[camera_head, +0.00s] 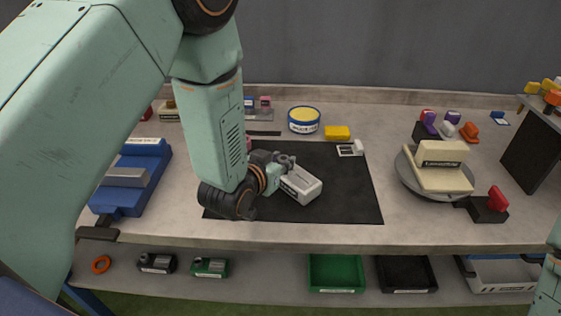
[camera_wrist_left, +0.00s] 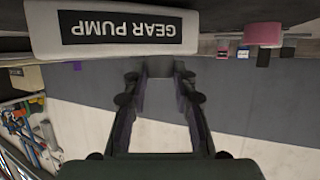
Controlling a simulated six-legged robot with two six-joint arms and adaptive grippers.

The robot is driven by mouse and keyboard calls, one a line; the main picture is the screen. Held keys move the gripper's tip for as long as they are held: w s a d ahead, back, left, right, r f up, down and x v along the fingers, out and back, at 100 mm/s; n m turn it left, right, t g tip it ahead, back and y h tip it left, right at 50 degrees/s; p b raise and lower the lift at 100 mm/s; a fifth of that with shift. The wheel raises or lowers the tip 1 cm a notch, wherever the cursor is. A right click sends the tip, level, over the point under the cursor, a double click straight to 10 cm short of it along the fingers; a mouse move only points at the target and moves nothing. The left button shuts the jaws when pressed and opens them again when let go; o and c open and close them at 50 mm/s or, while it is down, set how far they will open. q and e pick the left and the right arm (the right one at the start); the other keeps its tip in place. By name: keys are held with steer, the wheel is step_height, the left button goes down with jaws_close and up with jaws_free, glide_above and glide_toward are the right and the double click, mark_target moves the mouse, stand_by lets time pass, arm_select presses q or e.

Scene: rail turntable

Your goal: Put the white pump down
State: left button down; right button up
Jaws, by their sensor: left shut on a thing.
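The white pump (camera_head: 301,185), a pale block with a dark label, is over the black mat (camera_head: 345,205) in the head view. In the left wrist view the pump (camera_wrist_left: 125,28) fills the top left, its label reading "GEAR PUMP" upside down. My left gripper (camera_head: 286,163) is at the pump's upper left side. In the wrist view its fingers (camera_wrist_left: 160,78) are shut on a grey part of the pump. I cannot tell whether the pump touches the mat. My right gripper is out of view.
A blue vise-like block (camera_head: 132,180) stands left of the mat. A yellow-and-blue tin (camera_head: 304,120), a yellow block (camera_head: 337,133) and a small white-framed piece (camera_head: 350,149) sit behind. A round turntable (camera_head: 408,180) carries a cream block at right. The mat's right part is bare.

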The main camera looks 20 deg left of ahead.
arm_select(q)
steer(key=shift+w+a+f, duration=0.1)
steer(key=shift+w+a, duration=0.1)
steer(key=shift+w, duration=0.1)
steer(key=c, duration=1.5)
jaws_free()
steer(key=shift+d+f, duration=0.1)
steer(key=o, duration=0.4)
steer(key=shift+s+d, duration=0.1)
steer(key=shift+s, duration=0.2)
steer(key=shift+w, duration=0.15)
steer(key=p+v, duration=0.1)
steer(key=v, duration=1.1)
